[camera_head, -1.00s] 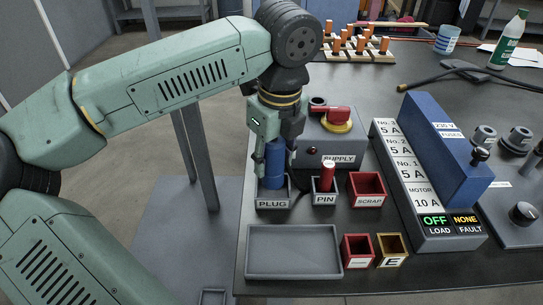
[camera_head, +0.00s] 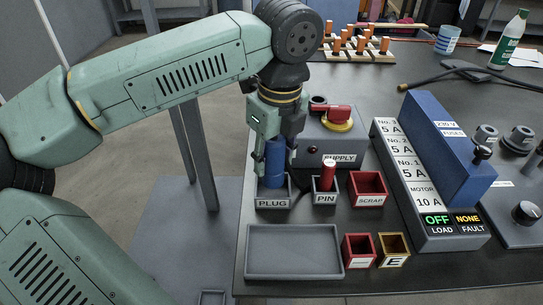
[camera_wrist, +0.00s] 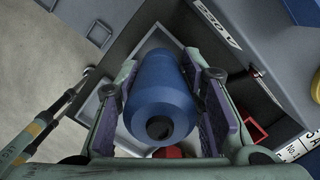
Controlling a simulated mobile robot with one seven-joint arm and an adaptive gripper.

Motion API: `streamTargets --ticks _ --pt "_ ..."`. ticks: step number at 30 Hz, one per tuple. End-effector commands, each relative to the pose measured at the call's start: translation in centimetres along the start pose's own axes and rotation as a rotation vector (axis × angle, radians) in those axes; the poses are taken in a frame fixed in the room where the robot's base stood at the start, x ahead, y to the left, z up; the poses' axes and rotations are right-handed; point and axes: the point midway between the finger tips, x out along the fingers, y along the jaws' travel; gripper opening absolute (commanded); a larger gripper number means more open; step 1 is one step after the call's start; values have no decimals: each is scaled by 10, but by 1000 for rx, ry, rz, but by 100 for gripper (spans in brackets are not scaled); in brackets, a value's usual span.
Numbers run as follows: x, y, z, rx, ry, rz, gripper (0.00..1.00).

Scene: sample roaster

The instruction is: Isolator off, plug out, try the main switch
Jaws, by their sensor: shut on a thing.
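The blue plug (camera_head: 274,165) stands upright in the grey holder labelled PLUG (camera_head: 273,203). My gripper (camera_head: 276,150) is around it from above. In the wrist view the blue plug (camera_wrist: 161,95) lies between the two finger pads, with the holder's wall around its lower end. How deep the plug sits is hidden. The supply box (camera_head: 330,150) carries the isolator, a red handle (camera_head: 337,113) on a yellow base. A red pin (camera_head: 327,176) stands in the PIN holder (camera_head: 325,199). The main switch cannot be told for certain among the controls at the right.
The blue-topped fuse unit (camera_head: 447,150) stands right of centre; its display (camera_head: 451,223) reads OFF LOAD, NONE FAULT. A red SCRAP box (camera_head: 368,188), smaller red box (camera_head: 358,250), yellow-rimmed box (camera_head: 393,249) and empty grey tray (camera_head: 294,252) are near the front. A round knob (camera_head: 525,213) is at right.

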Motion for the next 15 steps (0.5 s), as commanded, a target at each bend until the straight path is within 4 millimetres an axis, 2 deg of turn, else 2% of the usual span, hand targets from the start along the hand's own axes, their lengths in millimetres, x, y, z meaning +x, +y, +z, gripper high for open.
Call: streamTargets --ticks 15 --pt "4 0 0 0 -1 0 2"
